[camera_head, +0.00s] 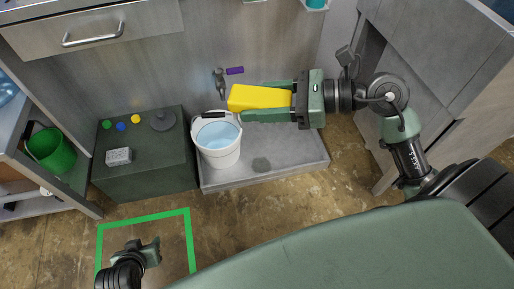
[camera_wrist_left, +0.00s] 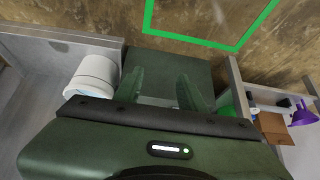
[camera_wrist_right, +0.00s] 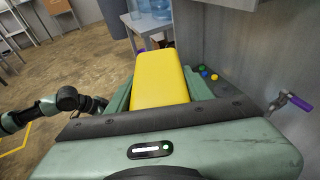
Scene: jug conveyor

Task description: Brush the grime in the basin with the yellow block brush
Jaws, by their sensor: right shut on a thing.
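The yellow block brush (camera_head: 258,98) is held in my right gripper (camera_head: 268,101), its fingers shut along both sides. The brush also fills the middle of the right wrist view (camera_wrist_right: 160,80). It is above the basin's back part, just right of the bucket's rim; its underside is hidden. The grey basin (camera_head: 300,160) is low on the floor against the panel. A dark round grime patch (camera_head: 261,165) is on its floor, in front of the brush. My left gripper (camera_wrist_left: 160,90) is open and empty in the left wrist view.
A white bucket (camera_head: 220,157) of water stands in the basin's left part. A tap (camera_head: 219,82) with a purple handle (camera_head: 235,70) is on the panel behind. A dark green cabinet (camera_head: 150,180) stands left. A green frame (camera_head: 190,240) marks the floor.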

